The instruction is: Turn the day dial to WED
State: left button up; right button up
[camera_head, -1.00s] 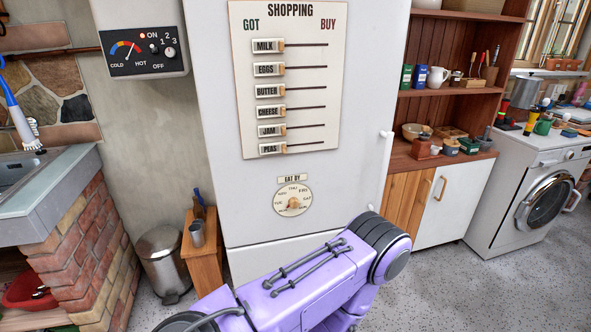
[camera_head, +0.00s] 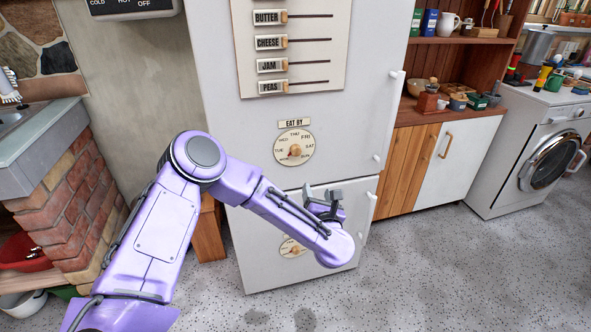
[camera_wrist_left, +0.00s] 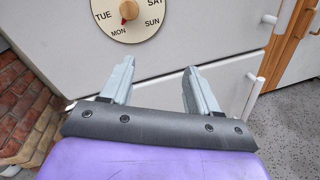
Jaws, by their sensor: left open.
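The day dial (camera_head: 294,158) is a round cream disc with day names, under an EAT BY label on the white fridge door. Its wooden knob (camera_head: 295,149) is at the centre. In the left wrist view the dial (camera_wrist_left: 143,32) is cut off at the top, and the knob's red mark (camera_wrist_left: 123,20) points down toward MON. My left gripper (camera_head: 321,192) is open and empty, below and slightly right of the dial, apart from it. In the left wrist view its two fingers (camera_wrist_left: 159,66) stand apart, pointing toward the door. My right gripper is not in view.
A shopping board with sliders (camera_head: 291,60) hangs above the dial. A second round dial (camera_head: 290,248) on the lower door is partly hidden by my left arm. The fridge handle (camera_head: 391,115) is on the right. A brick plinth (camera_head: 75,195) stands left; the floor at right is clear.

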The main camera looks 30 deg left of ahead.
aim_at(297, 152)
pick_arm(q)
jog(key=w+a+r+n+y, duration=0.1)
jog(key=w+a+n, duration=0.1)
jog(key=a, duration=0.2)
jog(key=w+a+r+n+g+y, duration=0.1)
jog(key=w+a+r+n, duration=0.1)
jog(key=w+a, duration=0.1)
jog(key=w+a+r+n+p, duration=0.1)
jog(key=w+a+n, duration=0.1)
jog(key=a, duration=0.3)
jog(key=shift+w+r+g+y, duration=0.3)
jog(key=shift+w+y, duration=0.1)
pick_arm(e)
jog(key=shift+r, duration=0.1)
pick_arm(q)
jog(key=shift+d, duration=0.1)
jog(key=c, duration=1)
jog(key=shift+c, duration=0.2)
